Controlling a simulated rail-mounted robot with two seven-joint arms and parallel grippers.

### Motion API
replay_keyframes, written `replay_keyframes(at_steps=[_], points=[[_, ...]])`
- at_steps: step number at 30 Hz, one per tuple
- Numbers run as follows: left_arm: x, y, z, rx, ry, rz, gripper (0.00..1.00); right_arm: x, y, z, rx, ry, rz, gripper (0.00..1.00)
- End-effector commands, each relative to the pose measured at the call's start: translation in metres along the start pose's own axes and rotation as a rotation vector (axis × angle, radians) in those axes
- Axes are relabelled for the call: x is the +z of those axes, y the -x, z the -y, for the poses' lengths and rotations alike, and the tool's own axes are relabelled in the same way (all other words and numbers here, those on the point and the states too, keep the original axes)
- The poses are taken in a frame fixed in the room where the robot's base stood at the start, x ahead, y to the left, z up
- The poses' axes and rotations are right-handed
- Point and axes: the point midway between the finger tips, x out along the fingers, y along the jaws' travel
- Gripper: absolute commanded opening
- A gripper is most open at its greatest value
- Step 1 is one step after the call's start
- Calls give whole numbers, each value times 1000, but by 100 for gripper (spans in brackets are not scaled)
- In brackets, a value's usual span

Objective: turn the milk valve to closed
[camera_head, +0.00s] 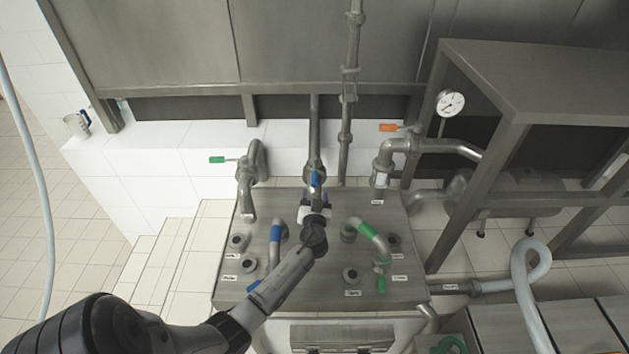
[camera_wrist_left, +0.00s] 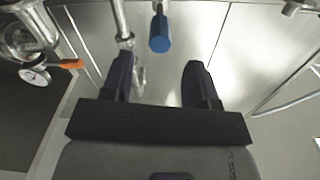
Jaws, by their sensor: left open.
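A valve with a blue handle (camera_head: 315,179) sits on the middle vertical pipe, above the steel panel. Its blue handle (camera_wrist_left: 160,34) also shows in the left wrist view, upright and just beyond the fingertips, between their lines. My left gripper (camera_head: 314,207) is just below this valve in the head view. In the left wrist view its two dark fingers (camera_wrist_left: 158,78) are apart with nothing between them. The labels are too small to read, so I cannot tell which valve is marked milk. My right gripper is not in view.
A green-handled valve (camera_head: 217,159) is at the left and an orange-handled valve (camera_head: 388,128) at the right. The steel panel (camera_head: 318,290) carries bent pipes with blue (camera_head: 275,234) and green (camera_head: 366,229) bands. A gauge (camera_head: 451,103) and steel frame stand at the right.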

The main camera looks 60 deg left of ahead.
Motion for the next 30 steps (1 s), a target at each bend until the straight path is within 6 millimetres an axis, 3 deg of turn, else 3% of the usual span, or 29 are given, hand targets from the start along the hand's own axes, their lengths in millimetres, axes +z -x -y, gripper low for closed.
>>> replay_keyframes(at_steps=[6,12,28,30], points=[[-1,-39,0,-1,-3,0,54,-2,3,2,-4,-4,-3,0],[0,-61,0,-1,-1,1,54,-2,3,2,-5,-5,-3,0],[0,-73,0,0,-1,1,54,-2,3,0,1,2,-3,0],[0,-73,0,0,-1,1,49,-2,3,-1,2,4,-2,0]])
